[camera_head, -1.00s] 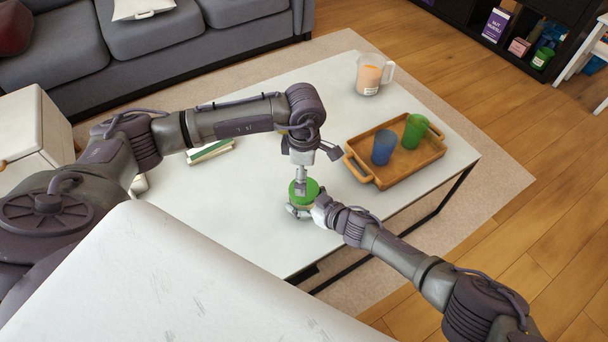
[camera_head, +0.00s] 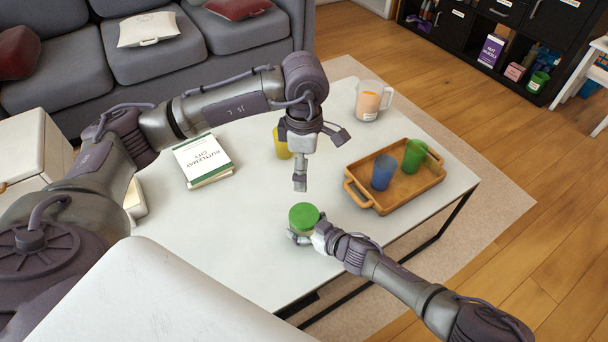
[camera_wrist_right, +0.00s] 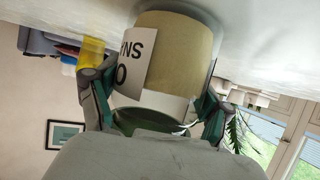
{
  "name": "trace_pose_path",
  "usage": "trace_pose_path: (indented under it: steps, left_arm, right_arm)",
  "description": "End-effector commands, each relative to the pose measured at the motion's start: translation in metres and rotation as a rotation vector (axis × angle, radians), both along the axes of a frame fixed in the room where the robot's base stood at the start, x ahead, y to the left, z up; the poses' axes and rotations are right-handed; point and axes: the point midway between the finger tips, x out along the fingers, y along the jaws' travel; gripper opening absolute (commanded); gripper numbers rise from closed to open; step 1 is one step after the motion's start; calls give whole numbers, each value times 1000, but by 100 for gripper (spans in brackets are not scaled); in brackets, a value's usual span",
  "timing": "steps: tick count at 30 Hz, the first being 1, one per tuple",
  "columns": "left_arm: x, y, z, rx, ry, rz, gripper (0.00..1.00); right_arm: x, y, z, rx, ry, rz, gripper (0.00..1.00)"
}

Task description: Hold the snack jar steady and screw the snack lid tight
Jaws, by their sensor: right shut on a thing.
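The snack jar stands on the white table (camera_head: 240,235) near its front edge, with the round green snack lid (camera_head: 304,216) on top. Whether the lid is fully tight cannot be told. My right gripper (camera_head: 302,237) is shut around the jar from the right. In the right wrist view, the tan jar (camera_wrist_right: 180,55) with its white label sits upside down in the picture between my right gripper's fingers (camera_wrist_right: 155,105). My left gripper (camera_head: 300,184) points down above and behind the lid, clear of it. Its finger opening cannot be made out.
A wooden tray (camera_head: 417,188) with a blue cup (camera_head: 383,172) and a green cup (camera_head: 414,155) is to the right. A pitcher (camera_head: 369,101) stands behind it. A yellow cup (camera_head: 282,146) and books (camera_head: 203,158) are behind and left of my left gripper. The front left table is clear.

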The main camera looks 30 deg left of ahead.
Motion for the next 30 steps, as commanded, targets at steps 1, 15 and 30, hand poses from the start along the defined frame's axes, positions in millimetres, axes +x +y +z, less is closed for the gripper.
trace_pose_path:
  steps: [1, 15, 30]
  left_arm:
    - [0, 0, 1, 0, 0, 0, 100]
    - [0, 0, 1, 0, 1, 1, 100]
    - [0, 0, 1, 0, 1, 0, 100]
  right_arm:
    - [0, 0, -1, -1, 0, 0, 38]
    - [0, 0, 0, -1, 0, 0, 100]
    - [-4, -15, 6, 1, 0, 1, 100]
